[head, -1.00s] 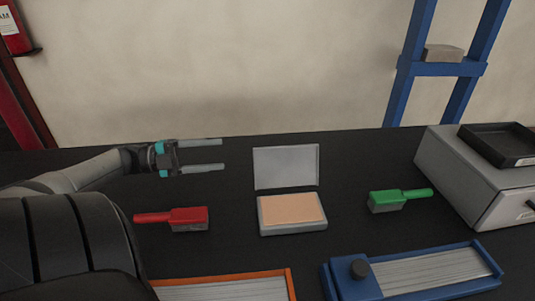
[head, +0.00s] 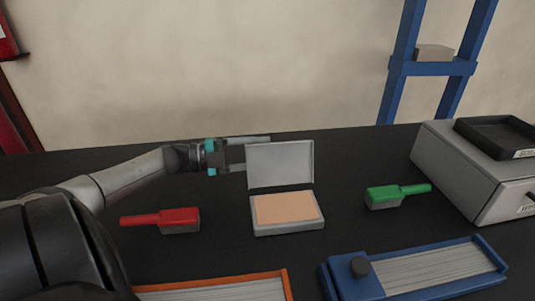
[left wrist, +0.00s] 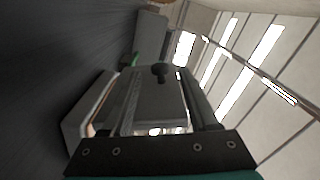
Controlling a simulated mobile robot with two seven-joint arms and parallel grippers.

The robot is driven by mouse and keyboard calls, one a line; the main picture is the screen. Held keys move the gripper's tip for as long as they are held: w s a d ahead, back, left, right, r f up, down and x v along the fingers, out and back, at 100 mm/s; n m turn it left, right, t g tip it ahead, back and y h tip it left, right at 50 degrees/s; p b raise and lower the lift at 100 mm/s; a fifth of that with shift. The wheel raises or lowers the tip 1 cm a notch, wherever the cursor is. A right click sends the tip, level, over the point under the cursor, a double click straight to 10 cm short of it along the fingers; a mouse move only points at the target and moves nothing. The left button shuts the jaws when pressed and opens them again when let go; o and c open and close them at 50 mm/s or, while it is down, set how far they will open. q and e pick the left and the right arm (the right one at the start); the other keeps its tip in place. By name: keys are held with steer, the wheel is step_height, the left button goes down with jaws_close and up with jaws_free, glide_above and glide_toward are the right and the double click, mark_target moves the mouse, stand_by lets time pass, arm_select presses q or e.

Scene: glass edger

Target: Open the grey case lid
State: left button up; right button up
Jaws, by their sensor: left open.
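The grey case (head: 288,229) sits on the dark table with a peach-coloured pad (head: 286,207) inside. Its grey lid (head: 280,164) stands upright at the back edge of the case, raised off the pad. My left gripper (head: 247,152) is open at the lid's left side, pointing right. Its upper finger lies along the lid's top left corner, and the lower finger's tip seems hidden behind the lid. In the left wrist view the case (left wrist: 88,112) shows left of the fingers. Contact between fingers and lid is unclear. My right gripper is out of view.
A red-handled brush (head: 180,219) lies left of the case, a green-handled one (head: 385,199) right of it. In front are an orange-edged tray (head: 286,283) and a blue tray (head: 492,252). A grey box (head: 450,180) with a black tray (head: 497,136) stands right.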

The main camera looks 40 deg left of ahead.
arm_select(q)
steer(key=shift+x, duration=1.15)
jaws_close()
stand_by(0.7)
